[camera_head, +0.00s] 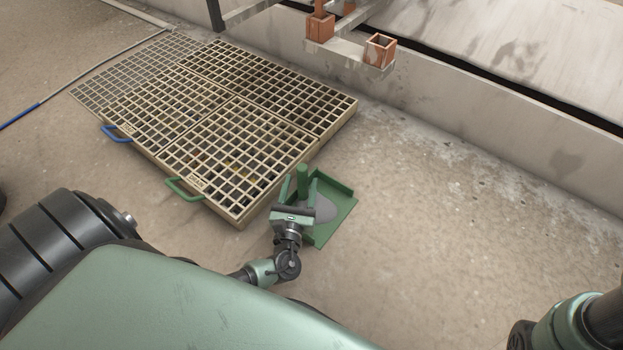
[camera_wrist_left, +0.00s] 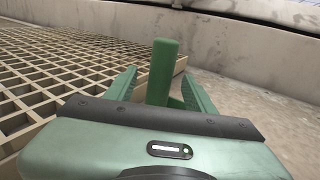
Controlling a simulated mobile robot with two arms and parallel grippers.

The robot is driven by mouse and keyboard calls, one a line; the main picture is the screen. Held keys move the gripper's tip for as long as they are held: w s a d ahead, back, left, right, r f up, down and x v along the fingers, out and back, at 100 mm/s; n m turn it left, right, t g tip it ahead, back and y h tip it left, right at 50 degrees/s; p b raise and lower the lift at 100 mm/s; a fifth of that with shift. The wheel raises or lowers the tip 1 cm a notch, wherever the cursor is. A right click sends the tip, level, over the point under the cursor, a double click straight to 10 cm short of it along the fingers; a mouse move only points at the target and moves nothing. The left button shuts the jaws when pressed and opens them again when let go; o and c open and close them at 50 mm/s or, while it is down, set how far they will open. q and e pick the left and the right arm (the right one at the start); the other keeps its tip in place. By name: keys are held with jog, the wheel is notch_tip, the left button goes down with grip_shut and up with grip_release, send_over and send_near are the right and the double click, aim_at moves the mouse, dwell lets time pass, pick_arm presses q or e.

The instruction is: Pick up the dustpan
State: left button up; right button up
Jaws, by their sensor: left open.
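The green dustpan (camera_head: 343,204) lies on the floor just right of the grates, with a grey patch inside its pan. Its upright green handle (camera_head: 302,177) also shows in the left wrist view (camera_wrist_left: 162,68). My left gripper (camera_head: 299,191) is open at the handle. In the left wrist view its two fingers (camera_wrist_left: 160,90) stand on either side of the handle, with a visible gap on the left; contact on the right cannot be told. The lower handle is hidden behind the gripper body. My right gripper is not in view.
Beige floor grates (camera_head: 240,223) with a green handle (camera_head: 183,190) and a blue handle (camera_head: 116,134) lie left of the dustpan. A low concrete wall (camera_head: 500,115) runs behind. Floor on the right is clear.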

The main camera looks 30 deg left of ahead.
pick_arm(q)
jog(key=b+x, duration=0.3)
jog(key=x, duration=0.1)
jog(key=shift+w+a, duration=0.15)
jog(key=shift+w, duration=0.25)
jog(key=shift+w+a+r, duration=0.1)
jog(key=shift+w+a, duration=0.05)
jog(key=shift+w, duration=0.25)
grip_shut()
jog(key=shift+r, duration=0.1)
dwell(0.6)
